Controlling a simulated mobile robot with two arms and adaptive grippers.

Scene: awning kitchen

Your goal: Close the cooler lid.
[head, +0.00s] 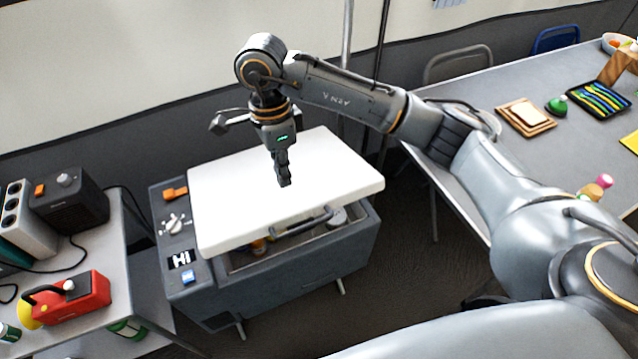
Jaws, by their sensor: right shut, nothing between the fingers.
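The grey cooler (300,268) stands on legs in the middle of the head view. Its white lid (235,205) is partly open: a gap shows along the front edge, with a bar and some items visible inside. My right gripper (285,183) points down over the middle of the lid, shut and empty. I cannot tell whether its fingertips touch the lid. My left gripper is not in view.
A side table at the left holds a red device (72,298) and a black box (68,200). A grey table (480,90) at the right carries cutting boards (525,116) and a cutlery tray (598,98). Chairs stand behind it. A wall runs behind the cooler.

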